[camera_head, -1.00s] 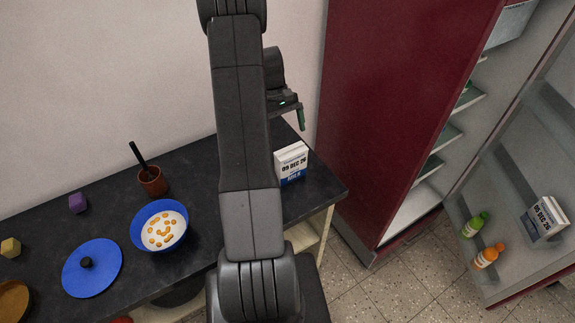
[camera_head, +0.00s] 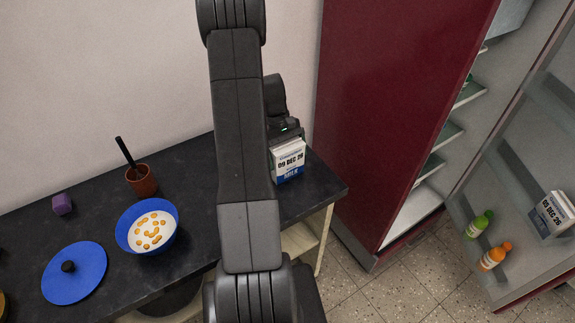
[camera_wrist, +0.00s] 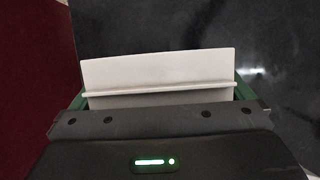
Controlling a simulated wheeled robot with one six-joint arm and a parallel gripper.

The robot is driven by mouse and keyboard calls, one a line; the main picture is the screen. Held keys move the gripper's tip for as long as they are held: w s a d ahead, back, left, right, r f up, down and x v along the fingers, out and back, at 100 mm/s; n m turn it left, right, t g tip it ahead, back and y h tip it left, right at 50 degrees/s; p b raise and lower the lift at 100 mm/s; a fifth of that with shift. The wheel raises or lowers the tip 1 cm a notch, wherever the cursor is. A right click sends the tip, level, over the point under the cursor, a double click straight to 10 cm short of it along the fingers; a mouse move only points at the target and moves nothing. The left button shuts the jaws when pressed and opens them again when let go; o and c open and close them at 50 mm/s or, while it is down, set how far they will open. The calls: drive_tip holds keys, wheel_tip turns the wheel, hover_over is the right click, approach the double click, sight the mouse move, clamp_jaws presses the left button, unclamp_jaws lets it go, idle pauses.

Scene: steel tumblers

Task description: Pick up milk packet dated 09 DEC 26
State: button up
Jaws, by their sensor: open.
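The milk packet (camera_head: 288,160) reading 09 DEC 26 is white with a blue band. It stands upright near the right end of the dark counter. My gripper (camera_head: 290,139) is directly above and behind it, partly hidden by my arm. In the wrist view, the white top of the packet (camera_wrist: 160,75) lies between the green fingers of my gripper (camera_wrist: 163,98), one at each side. The jaws are open; I cannot tell whether either finger touches the packet. A second milk packet (camera_head: 554,214), reading 03 DEC 26 as far as I can tell, is in the open fridge door.
The dark counter (camera_head: 205,200) holds a blue bowl of soup (camera_head: 148,227), a blue lid (camera_head: 74,273), a brown pot (camera_head: 141,181) and a purple cube (camera_head: 62,204). The red fridge (camera_head: 405,100) stands close at the counter's right; its door holds green (camera_head: 478,224) and orange (camera_head: 493,258) bottles.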

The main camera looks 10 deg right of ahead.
drive_tip(key=c, duration=1)
drive_tip(key=shift+r, duration=0.15)
